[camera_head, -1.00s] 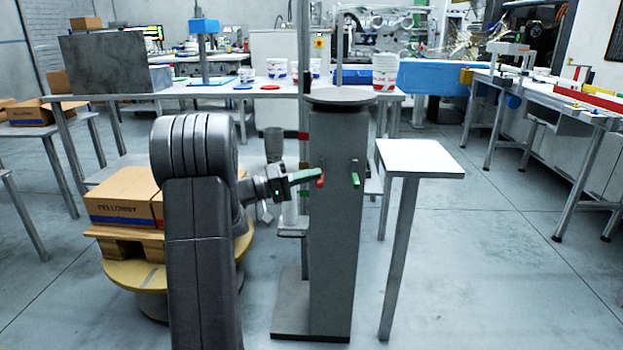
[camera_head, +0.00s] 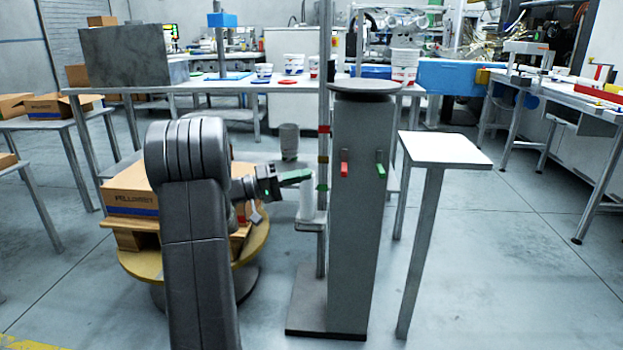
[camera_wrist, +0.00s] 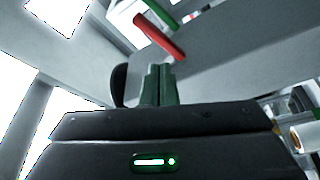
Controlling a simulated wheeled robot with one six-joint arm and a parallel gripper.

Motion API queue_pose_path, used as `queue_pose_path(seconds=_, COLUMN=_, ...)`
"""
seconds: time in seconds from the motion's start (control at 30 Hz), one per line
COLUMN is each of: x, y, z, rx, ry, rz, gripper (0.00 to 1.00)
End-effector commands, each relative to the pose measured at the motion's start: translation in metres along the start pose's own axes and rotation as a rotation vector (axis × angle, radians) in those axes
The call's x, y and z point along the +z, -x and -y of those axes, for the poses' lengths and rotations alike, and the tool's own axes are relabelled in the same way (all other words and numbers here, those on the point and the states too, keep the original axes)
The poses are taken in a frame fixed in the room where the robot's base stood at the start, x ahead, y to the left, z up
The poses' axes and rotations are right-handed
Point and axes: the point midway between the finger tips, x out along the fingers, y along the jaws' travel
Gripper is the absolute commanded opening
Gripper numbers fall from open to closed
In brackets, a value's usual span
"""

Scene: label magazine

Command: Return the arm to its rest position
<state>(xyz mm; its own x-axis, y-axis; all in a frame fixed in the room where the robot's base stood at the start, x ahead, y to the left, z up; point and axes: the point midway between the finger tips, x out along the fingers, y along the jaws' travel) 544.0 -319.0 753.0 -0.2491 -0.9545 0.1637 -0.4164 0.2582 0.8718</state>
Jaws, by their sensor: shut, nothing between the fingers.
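My gripper (camera_head: 308,176) points right in the head view, with its green fingers together and nothing between them. It is in front of the thin post and to the left of the grey pedestal (camera_head: 350,240). In the wrist view the shut green fingers (camera_wrist: 158,82) stand at the middle. A red lever (camera_head: 344,168) and a green lever (camera_head: 380,168) stick out of the pedestal's front. The red lever (camera_wrist: 160,36) shows beyond the fingertips in the wrist view, apart from them. A white cylinder (camera_head: 307,200) stands on a small shelf just below my fingers.
A white-topped stand (camera_head: 445,149) is to the right of the pedestal. A carton (camera_head: 130,195) sits on a pallet on a round yellow platform (camera_head: 245,254) behind my arm. A long workbench (camera_head: 215,86) runs behind. Open floor (camera_head: 500,290) lies at the right.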

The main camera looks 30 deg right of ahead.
Motion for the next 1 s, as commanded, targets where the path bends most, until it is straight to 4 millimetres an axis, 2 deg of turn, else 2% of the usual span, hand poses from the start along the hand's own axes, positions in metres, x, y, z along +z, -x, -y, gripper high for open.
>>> queue_pose_path(seconds=0.17, x=-0.001, y=0.007, z=0.002, rx=0.003, ry=-0.004, rz=0.003, gripper=0.00)
queue_pose_path(seconds=0.67, x=-0.002, y=0.006, z=0.000, rx=0.005, ry=-0.006, rz=0.003, gripper=0.00)
queue_pose_path(seconds=0.87, x=-0.002, y=-0.003, z=-0.006, rx=0.005, ry=-0.005, rz=0.003, gripper=0.00)
queue_pose_path(seconds=1.0, x=-0.003, y=-0.018, z=-0.014, rx=0.003, ry=-0.002, rz=0.003, gripper=0.00)
